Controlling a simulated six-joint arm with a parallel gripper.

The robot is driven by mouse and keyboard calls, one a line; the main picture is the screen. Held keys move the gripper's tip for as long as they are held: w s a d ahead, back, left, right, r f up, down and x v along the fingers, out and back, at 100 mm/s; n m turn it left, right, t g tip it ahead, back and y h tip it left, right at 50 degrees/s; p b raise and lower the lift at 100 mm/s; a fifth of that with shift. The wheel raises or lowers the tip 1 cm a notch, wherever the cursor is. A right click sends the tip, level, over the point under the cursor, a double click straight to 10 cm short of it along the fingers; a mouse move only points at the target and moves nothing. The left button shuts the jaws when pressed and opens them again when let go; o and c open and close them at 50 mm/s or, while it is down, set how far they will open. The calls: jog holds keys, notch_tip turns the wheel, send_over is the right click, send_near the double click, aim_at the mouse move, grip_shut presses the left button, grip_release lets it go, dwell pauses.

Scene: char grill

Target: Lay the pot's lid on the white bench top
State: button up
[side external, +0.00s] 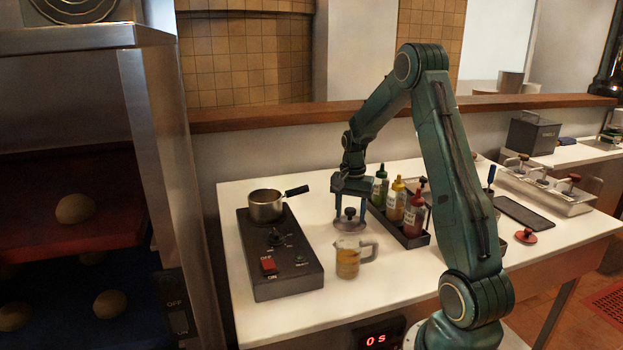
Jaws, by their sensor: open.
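The pot (265,207) stands without its lid on the dark burner unit, its black handle pointing right. The lid (349,225) is a grey metal disc with a dark knob. It lies flat on the white bench top (320,294), right of the burner unit and just behind the glass jug. My gripper (350,215) is directly above the lid, pointing down. Its fingers are open, one on each side of the knob. Whether a finger touches the knob is too small to tell.
The jug (348,263) of amber liquid stands close in front of the lid. A dark tray (411,239) with green, yellow and red bottles is close on the right. The burner unit (283,262) has a red switch. Bare bench lies behind the lid and at front.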

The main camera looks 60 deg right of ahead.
aim_at(350, 210)
notch_tip(350, 210, up, 12)
dwell(0.6)
jog(key=shift+a+r, duration=0.1)
dwell(0.4)
jog(key=s+a+r+n+t, duration=0.1)
jog(key=a+r+n, duration=0.2)
jog(key=a, duration=0.3)
jog(key=s+a+r+n+t+h, duration=0.1)
jog(key=a+r+n, duration=0.1)
jog(key=a, duration=0.5)
jog(key=a+r+n+t, duration=0.1)
jog(key=a+r+n, duration=0.2)
jog(key=a, duration=0.3)
jog(key=s+a+f+n+t+y, duration=0.1)
jog(key=s+a+f+n+t, duration=0.1)
jog(key=s+a+n, duration=0.6)
jog(key=s+a, duration=0.3)
jog(key=a, duration=0.2)
jog(key=shift+s+n+t, duration=0.3)
jog(key=shift+s, duration=0.05)
